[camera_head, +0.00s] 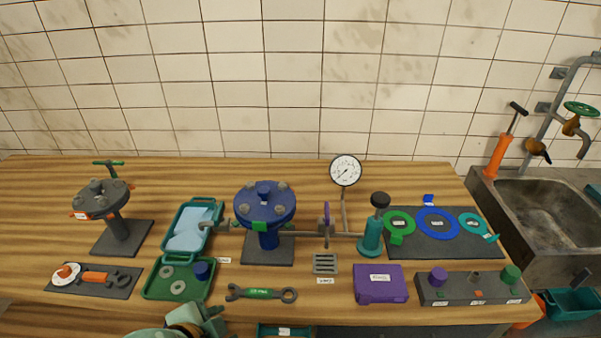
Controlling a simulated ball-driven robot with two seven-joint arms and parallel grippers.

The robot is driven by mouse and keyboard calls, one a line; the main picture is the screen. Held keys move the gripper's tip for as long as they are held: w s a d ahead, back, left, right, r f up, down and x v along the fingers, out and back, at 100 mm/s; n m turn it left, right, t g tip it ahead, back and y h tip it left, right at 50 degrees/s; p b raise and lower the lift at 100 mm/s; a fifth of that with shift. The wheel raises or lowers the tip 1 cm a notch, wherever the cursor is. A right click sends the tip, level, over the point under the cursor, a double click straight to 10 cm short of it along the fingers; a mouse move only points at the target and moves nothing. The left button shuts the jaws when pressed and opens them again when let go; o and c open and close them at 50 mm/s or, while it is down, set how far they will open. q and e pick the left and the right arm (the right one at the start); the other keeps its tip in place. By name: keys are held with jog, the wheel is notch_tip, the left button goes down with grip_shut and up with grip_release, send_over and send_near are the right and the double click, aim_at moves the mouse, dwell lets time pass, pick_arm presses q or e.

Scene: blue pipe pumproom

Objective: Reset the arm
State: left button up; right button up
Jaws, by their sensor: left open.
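My left gripper (205,318) shows at the bottom edge, left of centre, in pale green with a copper-coloured part. It is open, and I see nothing between its jaws. It is at the table's front edge, just below the green tray (148,291). Most of the arm behind it is cut off by the frame. My right gripper is not in view.
The wooden table (330,300) holds a dark flanged stand (115,232), a blue flanged vessel (264,205), a gauge (345,170), a spanner (261,294), a purple box (381,284) and a plug block (472,289). A sink (545,210) stands right. The front strip has some free room.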

pick_arm(q)
jog(key=s+a+n+y, duration=0.3)
jog(key=s+a, duration=0.1)
jog(key=a, duration=0.3)
jog(key=s+a+n+y, duration=0.2)
jog(key=s+a+y, duration=0.2)
jog(key=a, duration=0.3)
jog(key=s+d+f+g+h+b, duration=0.1)
jog(key=s+f, duration=0.1)
jog(key=f, duration=0.8)
jog(key=s+d+f+n+g+h+b, duration=0.1)
jog(key=s+f+g, duration=0.1)
jog(key=f, duration=0.8)
jog(key=s+d+f+g+h, duration=0.1)
jog(key=s+d+f, duration=0.1)
jog(key=f, duration=0.8)
jog(key=s+f+n+g+h+b, duration=0.1)
jog(key=s+f+n+g+b, duration=0.1)
jog(key=s+f, duration=1.4)
jog(key=shift+s+a+n+g, duration=0.2)
jog(key=shift+s+n+g, duration=0.1)
jog(key=shift+s+n, duration=0.15)
